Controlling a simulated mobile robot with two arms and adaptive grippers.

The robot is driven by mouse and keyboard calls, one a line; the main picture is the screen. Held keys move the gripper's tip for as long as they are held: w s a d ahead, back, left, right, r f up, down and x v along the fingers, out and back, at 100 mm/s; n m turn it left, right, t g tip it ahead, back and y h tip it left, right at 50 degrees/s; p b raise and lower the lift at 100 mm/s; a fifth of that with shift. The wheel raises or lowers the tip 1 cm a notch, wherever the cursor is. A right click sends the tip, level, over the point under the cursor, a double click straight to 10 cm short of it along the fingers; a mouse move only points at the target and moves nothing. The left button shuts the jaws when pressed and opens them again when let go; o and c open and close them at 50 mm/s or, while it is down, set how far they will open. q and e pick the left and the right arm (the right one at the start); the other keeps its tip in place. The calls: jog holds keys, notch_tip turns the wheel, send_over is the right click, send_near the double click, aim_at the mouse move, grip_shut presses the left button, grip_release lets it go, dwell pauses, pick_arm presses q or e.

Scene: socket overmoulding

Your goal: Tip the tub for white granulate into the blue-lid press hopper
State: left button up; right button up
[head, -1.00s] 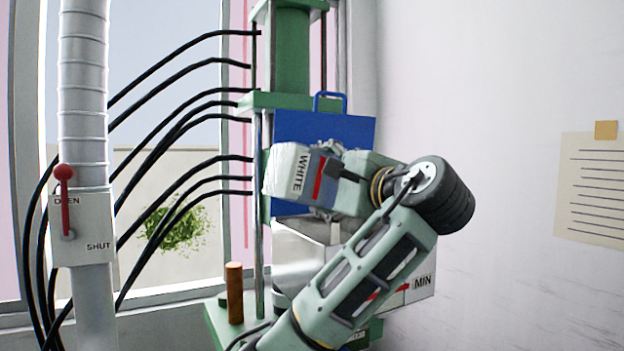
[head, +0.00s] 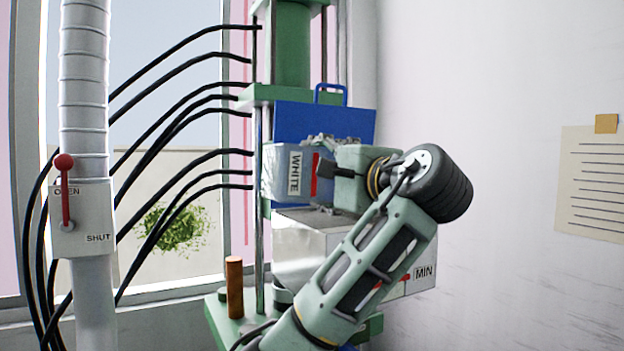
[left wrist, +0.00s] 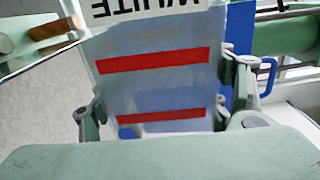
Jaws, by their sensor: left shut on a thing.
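The tub (head: 283,172), marked WHITE with a red stripe, hangs over the press hopper (head: 300,245) and in front of its raised blue lid (head: 300,122). Its lettering runs up and down in the head view, so the tub is turned on its side. My left gripper (left wrist: 165,118) is shut on the tub, with fingers on both sides. The left wrist view shows the tub's cloudy bluish wall (left wrist: 150,88) and two red stripes. The hopper is a pale metal box; its top looks grey, and its contents cannot be made out. My right gripper is out of view.
The green press column (head: 290,50) rises behind the hopper. A brown upright peg (head: 234,287) stands on the green base. A wall (head: 500,100) closes the right.

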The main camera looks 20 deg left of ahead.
pick_arm(q)
jog(key=shift+s+f+n, duration=0.15)
jog(key=shift+f+n, duration=0.15)
jog(key=shift+n, duration=0.1)
jog(key=shift+a+r, duration=0.1)
jog(key=shift+r, duration=0.1)
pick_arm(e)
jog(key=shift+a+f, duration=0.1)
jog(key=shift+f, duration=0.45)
